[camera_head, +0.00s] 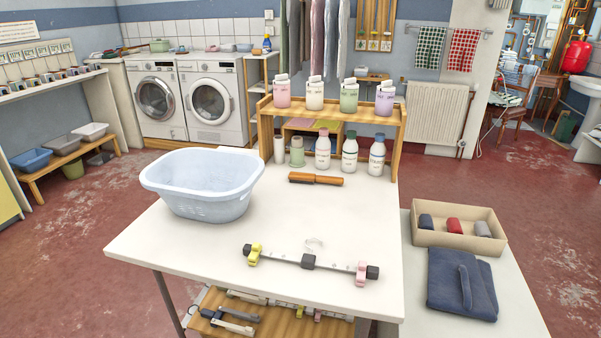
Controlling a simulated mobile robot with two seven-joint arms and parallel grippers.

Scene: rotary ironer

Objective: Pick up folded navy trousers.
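The folded navy trousers (446,285) lie flat on a lower white table (515,315) at the right. They form a compact, roughly square bundle, with a raised strip of the same cloth running down the middle. Neither of my grippers shows in this view, and nothing is touching the trousers.
A cardboard box (458,244) with rolled dark, red and grey items stands just behind the trousers. The higher white table (330,225) to the left holds a pale blue basin (205,190), a clip bar (308,262), a brush (315,179) and a wooden bottle rack (335,112).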

